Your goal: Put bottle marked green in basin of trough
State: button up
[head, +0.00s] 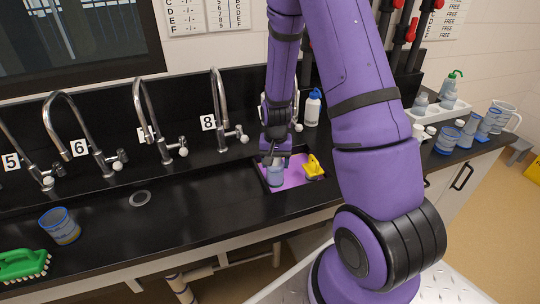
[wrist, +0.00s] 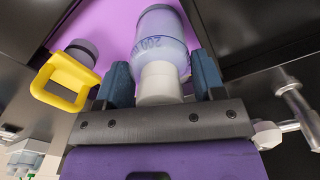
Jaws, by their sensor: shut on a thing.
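My gripper (head: 275,150) is shut on a clear bluish bottle (head: 277,174) with a white cap. In the wrist view the bottle (wrist: 160,45) sits between the two blue fingers (wrist: 161,82), its cap towards the gripper, and printing near "200" shows on its side. No green mark shows on the part I see. The bottle is over or in the pink-floored basin (head: 296,183) of the trough; I cannot tell whether it touches the floor. The pink floor also shows in the wrist view (wrist: 105,28).
A yellow-handled thing (head: 315,166) is at the basin's right side, close to the bottle. Curved taps (head: 218,100) line the back. A blue-capped wash bottle (head: 312,108) stands behind. A beaker (head: 60,226) and green brush (head: 22,264) are at left; other bottles (head: 447,138) stand at right.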

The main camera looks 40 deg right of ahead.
jog(key=shift+w+d, duration=0.2)
jog(key=shift+w, duration=0.45)
jog(key=shift+w+d, duration=0.2)
jog(key=shift+w, duration=0.45)
jog(key=shift+w+d+f, duration=0.15)
jog(key=shift+w+f, duration=0.15)
jog(key=shift+w, duration=0.25)
jog(key=shift+w+d+f, duration=0.15)
jog(key=shift+w+f, duration=0.1)
jog(key=shift+w, duration=0.3)
jog(key=shift+f, duration=0.1)
jog(key=o, duration=1.4)
jog(key=shift+c, duration=0.2)
